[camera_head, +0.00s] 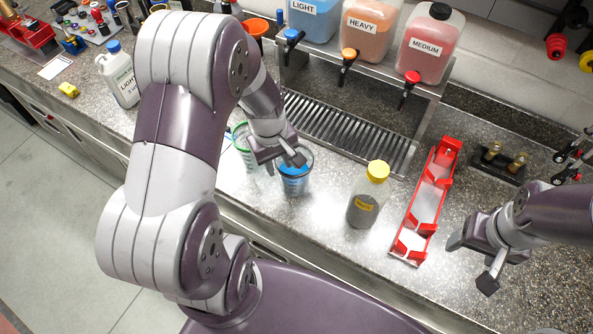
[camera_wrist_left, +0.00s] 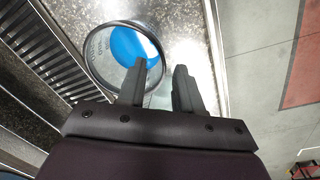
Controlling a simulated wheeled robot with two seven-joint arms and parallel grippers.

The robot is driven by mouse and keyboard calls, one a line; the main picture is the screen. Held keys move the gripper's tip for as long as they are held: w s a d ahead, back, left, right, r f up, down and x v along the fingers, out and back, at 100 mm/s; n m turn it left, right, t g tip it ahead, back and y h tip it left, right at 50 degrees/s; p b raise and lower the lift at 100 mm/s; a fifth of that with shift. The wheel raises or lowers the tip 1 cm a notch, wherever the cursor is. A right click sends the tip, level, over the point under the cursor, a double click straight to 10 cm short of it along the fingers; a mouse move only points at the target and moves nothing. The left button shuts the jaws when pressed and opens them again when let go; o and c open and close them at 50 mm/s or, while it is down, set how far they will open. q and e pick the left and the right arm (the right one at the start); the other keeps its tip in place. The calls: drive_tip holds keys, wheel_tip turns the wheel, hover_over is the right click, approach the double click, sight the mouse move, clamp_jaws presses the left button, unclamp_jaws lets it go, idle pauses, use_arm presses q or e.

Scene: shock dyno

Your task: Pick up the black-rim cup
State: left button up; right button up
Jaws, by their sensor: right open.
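The black-rim cup (camera_head: 295,183) stands on the counter, clear-walled with blue liquid inside. My left gripper (camera_head: 280,160) is above it, its fingers at the cup's rim. In the left wrist view the dark round rim (camera_wrist_left: 86,62) and blue liquid (camera_wrist_left: 128,45) show from above. My left gripper (camera_wrist_left: 160,66) is open there, with one finger over the cup's inside and the other outside the rim; a gap shows between them. Whether a finger touches the wall cannot be told. My right gripper (camera_head: 471,264) is open and empty at the right, near the red rack.
A green-rim cup (camera_head: 241,138) stands just left, partly behind my arm. A yellow-capped bottle (camera_head: 363,208) and a red rack (camera_head: 416,228) stand to the right. Behind is a metal drip tray (camera_head: 345,130) under labelled jugs with taps. Bare counter lies between cup and bottle.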

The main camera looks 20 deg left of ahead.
sight(279, 174)
use_arm(q)
wheel_tip(279, 174, down, 6)
drive_tip(key=shift+w+d+r+p, duration=0.1)
drive_tip(key=shift+p, duration=0.65)
drive_tip(key=shift+w, duration=0.15)
drive_tip(key=shift+f, duration=0.2)
drive_tip(key=shift+a, duration=0.2)
drive_tip(key=shift+c, duration=1.2)
clamp_jaws()
drive_tip(key=shift+r, duration=0.1)
use_arm(e)
drive_tip(key=shift+s+a+r, duration=0.15)
drive_tip(key=shift+a+r, duration=0.1)
drive_tip(key=shift+r, duration=0.6)
